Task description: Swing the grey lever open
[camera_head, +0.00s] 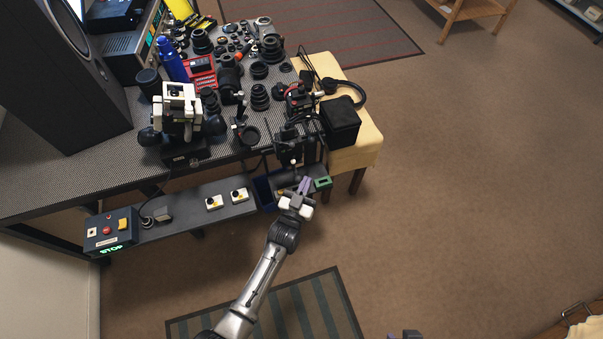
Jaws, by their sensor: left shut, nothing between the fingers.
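My left gripper (304,183) is shut and empty, with its purple fingers together. It is at the front edge of the bench, below a dark clamp-like device (294,146). A small pale knob (294,162) shows just above the fingertips, at the lower end of this device. I cannot tell whether it belongs to the grey lever; the lever itself is too small to make out. A green rectangular piece (323,183) is just right of the fingers.
The bench (60,185) is crowded with lenses and tools. A lower shelf (190,206) carries a control box (110,231) with a lit STOP sign. A black cube (341,121) and headphones (351,92) sit on a yellow-topped stool (364,150).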

